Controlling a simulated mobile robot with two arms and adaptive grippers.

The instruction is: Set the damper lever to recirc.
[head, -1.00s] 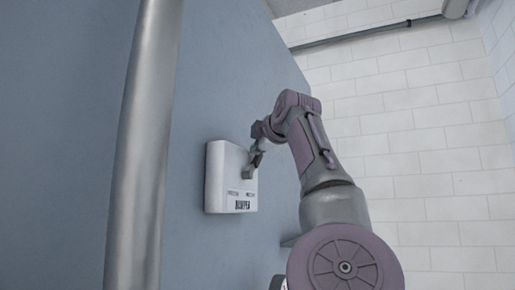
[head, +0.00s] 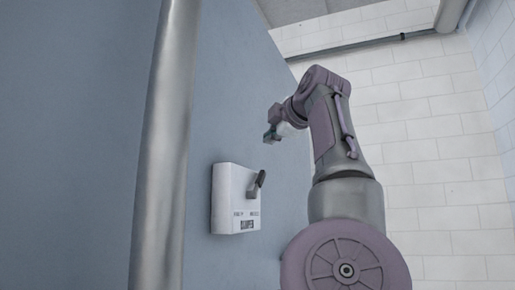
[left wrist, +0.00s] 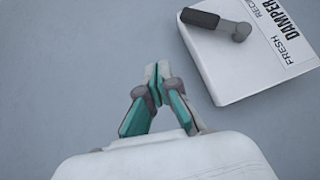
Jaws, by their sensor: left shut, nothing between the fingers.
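The damper box (head: 228,200) is a white housing on the blue-grey panel, marked DAMPER with FRESH and RECIRC labels. Its dark-handled lever (head: 257,184) tilts up and to the right in the head view, toward the RECIRC side. In the left wrist view the lever (left wrist: 212,22) and part of the box (left wrist: 225,75) show at the upper right. My left gripper (head: 270,137) is above the box, clear of the lever. In the left wrist view its fingertips (left wrist: 157,72) are together and empty. My right gripper is out of view.
A thick vertical metal bar (head: 165,150) stands on the left in front of the blue-grey panel (head: 225,90). A white tiled wall (head: 440,150) is at the right. The panel around my left gripper looks clear.

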